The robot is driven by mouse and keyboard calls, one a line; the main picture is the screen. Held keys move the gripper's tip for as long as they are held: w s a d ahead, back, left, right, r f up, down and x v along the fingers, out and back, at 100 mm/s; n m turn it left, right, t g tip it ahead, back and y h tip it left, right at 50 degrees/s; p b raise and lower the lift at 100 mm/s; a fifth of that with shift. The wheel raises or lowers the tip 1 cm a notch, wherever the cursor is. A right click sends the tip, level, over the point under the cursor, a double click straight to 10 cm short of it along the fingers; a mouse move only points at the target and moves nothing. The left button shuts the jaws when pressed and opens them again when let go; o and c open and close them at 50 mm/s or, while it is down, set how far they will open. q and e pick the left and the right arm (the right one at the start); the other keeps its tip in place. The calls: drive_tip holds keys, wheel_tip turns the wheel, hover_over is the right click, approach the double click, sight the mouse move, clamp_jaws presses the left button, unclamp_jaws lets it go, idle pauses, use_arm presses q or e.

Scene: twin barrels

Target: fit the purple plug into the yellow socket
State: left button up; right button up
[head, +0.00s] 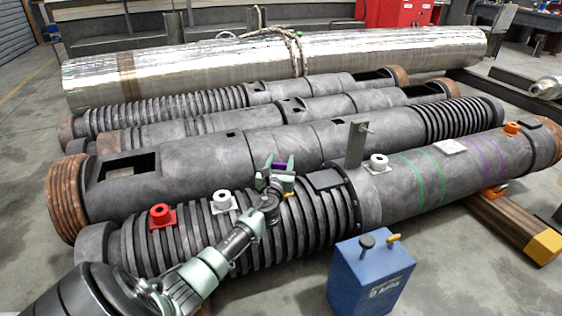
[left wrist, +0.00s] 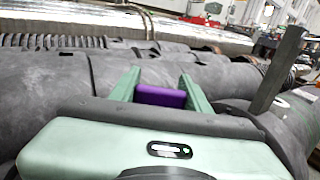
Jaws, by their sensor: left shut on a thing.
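The purple plug (head: 279,165) is held between the green fingers of my left gripper (head: 280,168), above the ribbed part of the front barrel. In the left wrist view the plug (left wrist: 161,96) shows as a flat purple block between the two fingertips (left wrist: 160,92). A small yellow patch (head: 290,194) shows just below the gripper in the head view; it is mostly hidden, and I cannot tell for sure that it is the yellow socket. The plug appears apart from it. No yellow socket shows in the left wrist view. My right gripper is not in view.
The ribbed front barrel carries a red socket (head: 161,216), white sockets (head: 223,202) (head: 378,164) and an orange socket (head: 512,128). An upright metal plate (head: 355,145) stands right of my gripper. A blue box (head: 370,273) with a yellow-orange knob (head: 393,238) stands in front.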

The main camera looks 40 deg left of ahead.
sight(279, 168)
use_arm(q)
drive_tip(key=shift+f, duration=0.25)
drive_tip(key=o, duration=1.5)
drive_tip(key=shift+o, duration=0.2)
drive_tip(key=p+v, duration=0.2)
drive_tip(key=v, duration=0.5)
drive_tip(key=shift+s+d+p, duration=0.2)
drive_tip(key=shift+s+p, duration=0.15)
